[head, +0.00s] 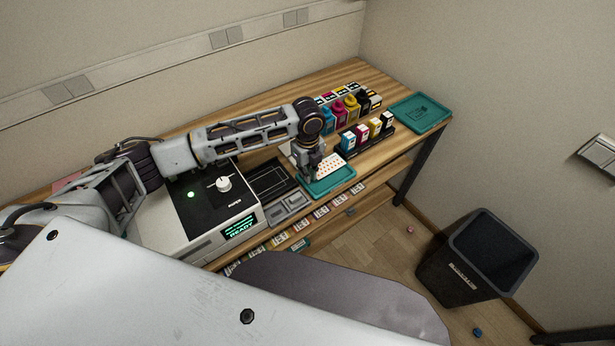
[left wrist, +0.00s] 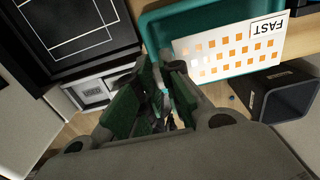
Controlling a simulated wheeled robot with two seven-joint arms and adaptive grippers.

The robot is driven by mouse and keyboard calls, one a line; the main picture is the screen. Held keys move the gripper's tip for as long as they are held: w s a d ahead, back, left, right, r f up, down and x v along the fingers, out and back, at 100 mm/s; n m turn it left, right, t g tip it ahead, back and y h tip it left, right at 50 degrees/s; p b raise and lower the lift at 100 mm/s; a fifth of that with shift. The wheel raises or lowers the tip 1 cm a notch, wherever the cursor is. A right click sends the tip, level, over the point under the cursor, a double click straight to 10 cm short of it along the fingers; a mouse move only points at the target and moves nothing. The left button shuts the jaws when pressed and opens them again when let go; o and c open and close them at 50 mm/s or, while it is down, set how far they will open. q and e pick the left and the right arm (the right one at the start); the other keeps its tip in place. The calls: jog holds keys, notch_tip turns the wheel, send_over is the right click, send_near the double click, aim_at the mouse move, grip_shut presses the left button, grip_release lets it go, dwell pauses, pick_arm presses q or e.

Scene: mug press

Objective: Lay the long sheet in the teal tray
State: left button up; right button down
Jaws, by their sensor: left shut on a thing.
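The long sheet (head: 330,166) is white with rows of orange marks and shows at the teal tray (head: 343,181) near the front edge of the bench. In the left wrist view, the sheet (left wrist: 237,56) has the word FAST at one end and covers much of the teal tray (left wrist: 160,22). My left gripper (head: 314,176) is at the tray's left side, pointing down, shut on the sheet's near end. Its fingers (left wrist: 165,80) hide the gripped edge. I cannot tell whether the sheet touches the tray floor. My right gripper is not in view.
A white press (head: 205,212) with a green READY display stands left of the tray. Ink bottles (head: 350,105) and small cartons (head: 362,132) stand behind it. Another teal tray (head: 420,112) lies at the bench's right end. A dark bin (head: 478,258) stands on the floor.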

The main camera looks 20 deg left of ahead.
pick_arm(q)
jog(key=shift+f, duration=1.5)
jog(key=shift+f, duration=0.45)
jog(key=o, duration=0.7)
jog(key=shift+r, duration=0.1)
jog(key=shift+r, duration=6.4)
jog(key=shift+s+f, duration=0.1)
jog(key=shift+s, duration=0.05)
